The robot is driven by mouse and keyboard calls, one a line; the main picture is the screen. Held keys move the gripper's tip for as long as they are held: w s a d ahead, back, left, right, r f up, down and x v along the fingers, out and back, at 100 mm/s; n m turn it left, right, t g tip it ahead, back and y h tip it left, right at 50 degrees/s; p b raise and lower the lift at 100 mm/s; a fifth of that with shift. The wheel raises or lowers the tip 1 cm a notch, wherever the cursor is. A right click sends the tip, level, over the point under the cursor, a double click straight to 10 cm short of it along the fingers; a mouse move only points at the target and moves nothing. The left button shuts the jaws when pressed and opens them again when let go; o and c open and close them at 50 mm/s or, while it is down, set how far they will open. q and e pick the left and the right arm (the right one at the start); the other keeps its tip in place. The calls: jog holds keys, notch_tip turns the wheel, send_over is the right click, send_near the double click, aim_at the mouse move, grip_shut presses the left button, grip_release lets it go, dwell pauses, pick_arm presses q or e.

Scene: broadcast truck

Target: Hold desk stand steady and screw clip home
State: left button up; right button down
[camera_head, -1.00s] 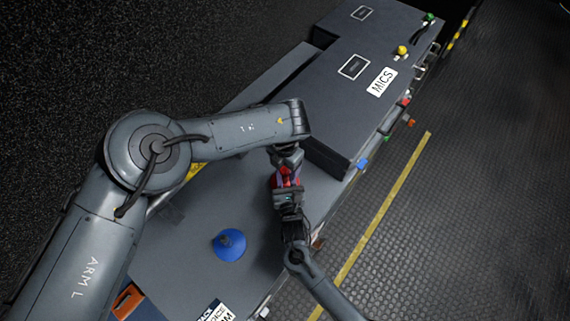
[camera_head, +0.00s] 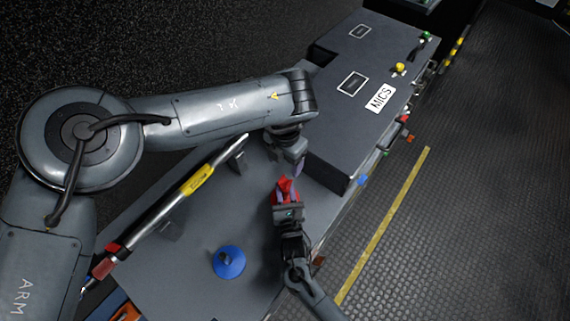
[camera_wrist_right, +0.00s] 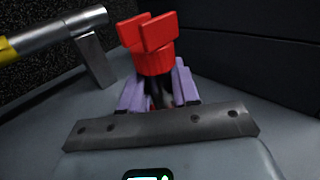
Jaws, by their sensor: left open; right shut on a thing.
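A red clip (camera_wrist_right: 152,58) with two upright prongs stands between the purple fingers of my right gripper (camera_wrist_right: 158,95), which is shut on it. In the head view the clip (camera_head: 286,187) points up the bench from my right gripper (camera_head: 287,203). My left gripper (camera_head: 298,162) is open, just above and apart from the clip, partly hidden under its own wrist. A blue round stand (camera_head: 229,263) with a darker raised centre rests on the grey bench, left of and below my right gripper. Neither gripper touches it.
A dark case labelled MICS (camera_head: 355,95) stands close to the right of my left gripper. A long pole with a yellow band (camera_head: 197,180) lies on supports along the bench's left side. The grey bench top (camera_head: 195,235) is clear around the blue stand.

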jog(key=c, duration=0.8)
grip_release()
jog(key=shift+o, duration=0.2)
jog(key=shift+s, duration=0.1)
jog(key=s, duration=0.3)
jog(key=s+d+p, duration=0.1)
jog(key=s, duration=0.3)
jog(key=s+p, duration=0.1)
jog(key=s, duration=0.2)
jog(key=shift+s+d, duration=0.25)
jog(key=shift+s, duration=0.05)
